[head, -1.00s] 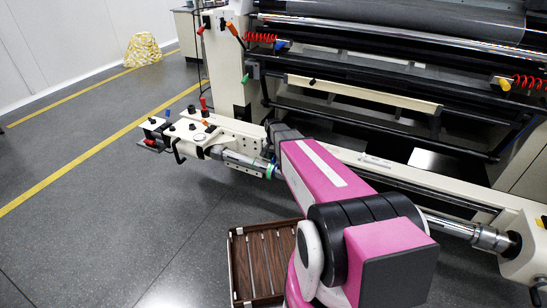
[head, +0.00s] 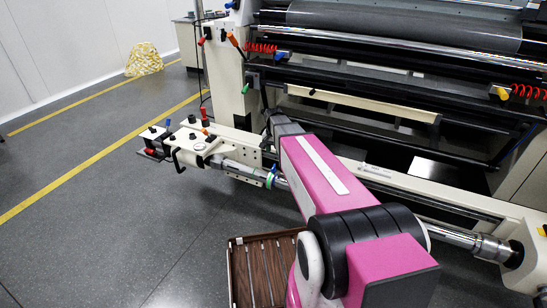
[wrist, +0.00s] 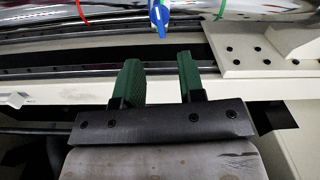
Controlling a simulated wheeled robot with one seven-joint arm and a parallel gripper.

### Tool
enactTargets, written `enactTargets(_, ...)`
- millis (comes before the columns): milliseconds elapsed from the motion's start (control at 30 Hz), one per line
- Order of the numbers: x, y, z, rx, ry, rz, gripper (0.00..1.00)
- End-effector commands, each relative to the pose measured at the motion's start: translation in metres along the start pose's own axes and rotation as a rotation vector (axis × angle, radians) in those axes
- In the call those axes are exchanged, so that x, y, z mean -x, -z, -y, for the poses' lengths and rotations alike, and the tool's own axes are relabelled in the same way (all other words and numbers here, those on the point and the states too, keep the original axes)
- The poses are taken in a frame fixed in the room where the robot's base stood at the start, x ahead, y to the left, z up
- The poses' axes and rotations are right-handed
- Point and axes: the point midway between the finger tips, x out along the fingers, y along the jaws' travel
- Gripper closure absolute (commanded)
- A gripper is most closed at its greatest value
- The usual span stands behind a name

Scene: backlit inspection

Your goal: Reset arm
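My gripper (wrist: 160,82) shows in the wrist view with two green fingers apart and nothing between them. It is in front of the machine's cream beam and metal shaft. In the head view my pink arm reaches forward toward the machine (head: 362,107), and the gripper itself is hidden or too small to make out at the arm's far end.
A brown slatted wooden tray (head: 240,275) is on the floor beside my arm. The machine's shaft (head: 455,235) and cream end unit (head: 200,145) are close to the arm. A yellow patterned bundle (head: 144,58) lies by the wall. The grey floor at left is clear.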

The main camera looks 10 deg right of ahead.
Motion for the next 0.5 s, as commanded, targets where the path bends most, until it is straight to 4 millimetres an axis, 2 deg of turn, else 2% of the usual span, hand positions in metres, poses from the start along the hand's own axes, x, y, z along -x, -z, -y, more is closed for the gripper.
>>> enactTargets(133,0.0090,-0.0001,-0.0001,0.000,0.000,0.000,0.64)
enactTargets(500,0.0100,-0.0026,-0.0013,0.004,0.000,0.000,0.64)
